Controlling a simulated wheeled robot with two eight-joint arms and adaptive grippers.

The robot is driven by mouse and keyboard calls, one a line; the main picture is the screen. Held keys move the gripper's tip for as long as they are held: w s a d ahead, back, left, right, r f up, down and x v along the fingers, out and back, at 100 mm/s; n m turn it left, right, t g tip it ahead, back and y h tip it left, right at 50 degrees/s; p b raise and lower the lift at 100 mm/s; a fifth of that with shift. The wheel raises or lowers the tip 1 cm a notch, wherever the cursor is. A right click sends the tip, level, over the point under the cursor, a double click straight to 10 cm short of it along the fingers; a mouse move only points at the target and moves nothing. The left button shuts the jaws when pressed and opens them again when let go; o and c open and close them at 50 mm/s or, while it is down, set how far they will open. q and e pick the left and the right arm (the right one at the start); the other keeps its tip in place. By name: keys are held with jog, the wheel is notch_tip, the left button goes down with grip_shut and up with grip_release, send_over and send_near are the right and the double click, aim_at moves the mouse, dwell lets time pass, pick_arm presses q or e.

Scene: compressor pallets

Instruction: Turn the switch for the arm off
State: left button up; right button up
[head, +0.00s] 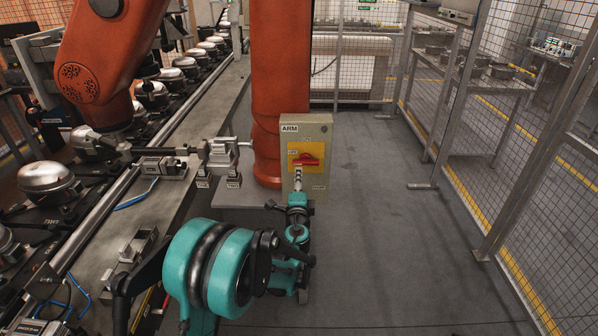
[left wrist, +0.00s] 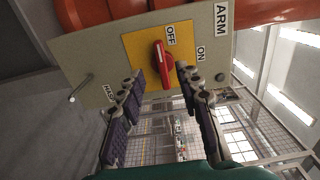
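A grey-beige control box marked ARM (head: 318,128) stands in front of the orange robot column. It also fills the upper left wrist view (left wrist: 105,60). Its yellow plate (left wrist: 140,46) carries a red rotary switch (left wrist: 163,65), seen in the head view too (head: 306,161). The handle lies roughly horizontal on the box, with one end near the OFF label (left wrist: 171,35); the ON label (left wrist: 201,53) is off to one side. My left gripper (left wrist: 158,76) is open, its fingers apart on either side of the switch; contact cannot be told. My right gripper is out of view.
A conveyor with compressors (head: 45,178) and a metal rail run along the left. The orange robot arm (head: 105,60) hangs over it. A wire fence (head: 530,130) stands on the right. Grey floor (head: 390,220) between box and fence is clear.

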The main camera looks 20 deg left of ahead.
pick_arm(q)
jog(key=v, duration=0.3)
jog(key=shift+s+d, duration=0.1)
dwell(0.3)
jog(key=s+a+r+n+g+y, duration=0.1)
jog(key=s+a+n+g, duration=0.15)
jog(key=s+n, duration=0.35)
jog(key=s+a+r+n+g, duration=0.2)
jog(key=s+n+g, duration=0.1)
jog(key=s, duration=0.6)
jog(key=s+d+f+n+g+h, duration=0.2)
jog(key=s+d+f+h, duration=0.1)
jog(key=s, duration=0.7)
jog(key=s+d+f+n+g+h, duration=0.3)
jog(key=s+d+f, duration=0.2)
jog(key=s, duration=0.5)
jog(key=shift+s+d+n, duration=0.15)
jog(key=shift+d+n, duration=0.15)
jog(key=shift+d, duration=0.35)
